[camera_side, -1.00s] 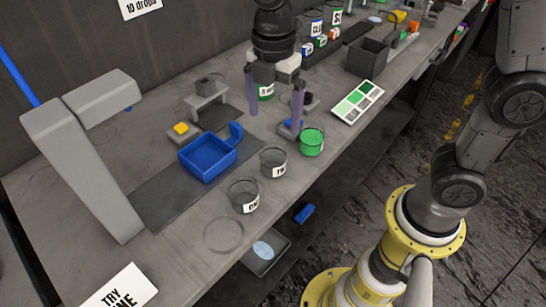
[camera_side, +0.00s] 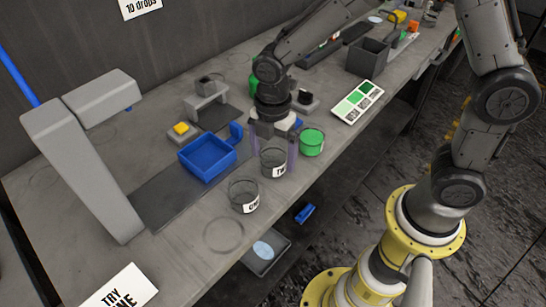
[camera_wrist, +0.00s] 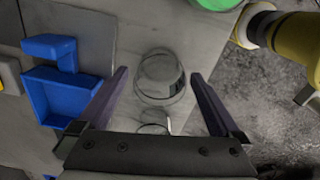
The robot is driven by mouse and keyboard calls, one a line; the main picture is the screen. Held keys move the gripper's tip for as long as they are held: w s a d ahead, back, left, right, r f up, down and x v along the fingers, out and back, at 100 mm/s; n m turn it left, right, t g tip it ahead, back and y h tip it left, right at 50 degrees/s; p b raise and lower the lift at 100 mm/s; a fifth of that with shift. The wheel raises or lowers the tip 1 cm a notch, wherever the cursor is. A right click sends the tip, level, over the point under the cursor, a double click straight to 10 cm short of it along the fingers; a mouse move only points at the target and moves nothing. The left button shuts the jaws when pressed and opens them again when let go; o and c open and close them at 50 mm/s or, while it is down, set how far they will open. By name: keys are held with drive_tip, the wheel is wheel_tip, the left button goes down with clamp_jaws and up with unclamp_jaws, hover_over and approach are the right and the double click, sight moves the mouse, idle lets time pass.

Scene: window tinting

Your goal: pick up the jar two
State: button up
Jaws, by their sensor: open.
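Jar two (camera_side: 274,168) is a clear glass jar with a white label, partly readable as "TW". It stands upright on the grey bench near its front edge. My gripper (camera_side: 273,154) is over it, pointing down, with purple fingers on either side of the jar. In the wrist view the clear jar (camera_wrist: 160,78) sits between my open, empty fingers (camera_wrist: 160,76), with a gap on both sides. Whether the fingertips reach below the rim is hard to tell.
Jar one (camera_side: 243,196) stands close by to the lower left. A green-filled jar (camera_side: 311,143) stands close on the right. A blue tray (camera_side: 208,158) is to the left. The bench (camera_side: 190,250) drops off at its front edge.

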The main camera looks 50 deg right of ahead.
sight(276, 147)
drive_tip(key=shift+f, duration=0.2)
drive_tip(key=c, duration=1.4)
drive_tip(key=shift+o, duration=0.2)
drive_tip(key=shift+r, duration=0.2)
drive_tip(key=shift+r, duration=0.25)
drive_tip(key=r, duration=0.3)
drive_tip(key=shift+s+d+r, duration=0.1)
drive_tip(key=shift+s+r, duration=0.1)
drive_tip(key=shift+s, duration=0.2)
drive_tip(key=s+d+r, duration=0.4)
drive_tip(key=s+r, duration=0.4)
drive_tip(key=s, duration=0.4)
drive_tip(key=shift+s+d+r, duration=0.2)
drive_tip(key=shift+s+r, duration=0.1)
drive_tip(key=shift+r, duration=0.1)
